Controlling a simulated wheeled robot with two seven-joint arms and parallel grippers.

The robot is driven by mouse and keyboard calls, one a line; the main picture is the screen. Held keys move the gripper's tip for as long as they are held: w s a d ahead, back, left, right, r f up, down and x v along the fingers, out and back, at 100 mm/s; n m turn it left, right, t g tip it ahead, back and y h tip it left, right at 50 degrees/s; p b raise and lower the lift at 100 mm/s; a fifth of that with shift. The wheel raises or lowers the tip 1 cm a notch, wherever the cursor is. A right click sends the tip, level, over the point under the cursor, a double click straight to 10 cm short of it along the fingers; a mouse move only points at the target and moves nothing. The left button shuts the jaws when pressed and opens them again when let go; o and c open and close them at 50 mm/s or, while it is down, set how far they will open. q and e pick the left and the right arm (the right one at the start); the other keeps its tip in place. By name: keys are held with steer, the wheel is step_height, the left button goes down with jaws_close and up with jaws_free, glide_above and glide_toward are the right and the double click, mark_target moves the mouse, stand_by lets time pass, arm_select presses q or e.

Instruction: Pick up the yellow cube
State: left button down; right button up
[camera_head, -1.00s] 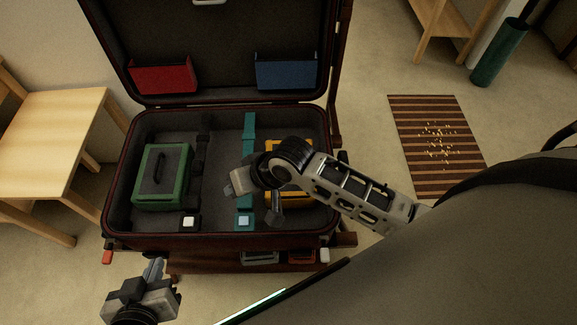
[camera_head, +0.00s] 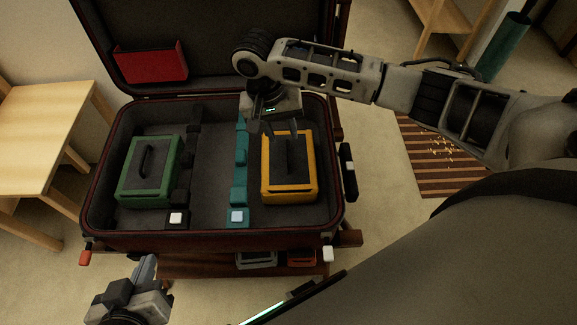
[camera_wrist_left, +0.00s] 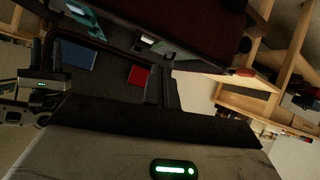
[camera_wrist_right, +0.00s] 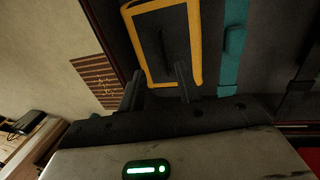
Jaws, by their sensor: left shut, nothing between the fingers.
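The yellow cube (camera_head: 289,188) is a packing cube with a dark top and a yellow border. It lies in the right part of the open suitcase (camera_head: 215,240). My right gripper (camera_head: 281,134) is open and empty above its far end, fingers pointing down. In the right wrist view the yellow cube (camera_wrist_right: 197,45) lies beyond the two spread fingers (camera_wrist_right: 158,88), with a dark handle on its top. I cannot tell whether the fingers touch it. My left gripper (camera_head: 147,268) is shut and empty, in front of the suitcase; its fingers (camera_wrist_left: 160,88) are together.
A green packing cube (camera_head: 148,172) lies in the left of the suitcase. A dark strap and a teal strap (camera_head: 240,155) run between the cubes. A red pouch (camera_head: 152,62) is on the raised lid. A wooden table (camera_head: 45,130) stands left; a striped mat (camera_head: 440,185) lies right.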

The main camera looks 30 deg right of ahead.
mark_target(288, 154)
steer(key=f, duration=0.2)
steer(key=d+f+b, duration=0.1)
steer(key=f, duration=0.5)
steer(key=shift+s+d+f+b, duration=0.15)
steer(key=shift+f+b, duration=0.05)
steer(key=shift+b, duration=0.15)
jaws_close()
steer(key=shift+r, duration=0.1)
stand_by(0.9)
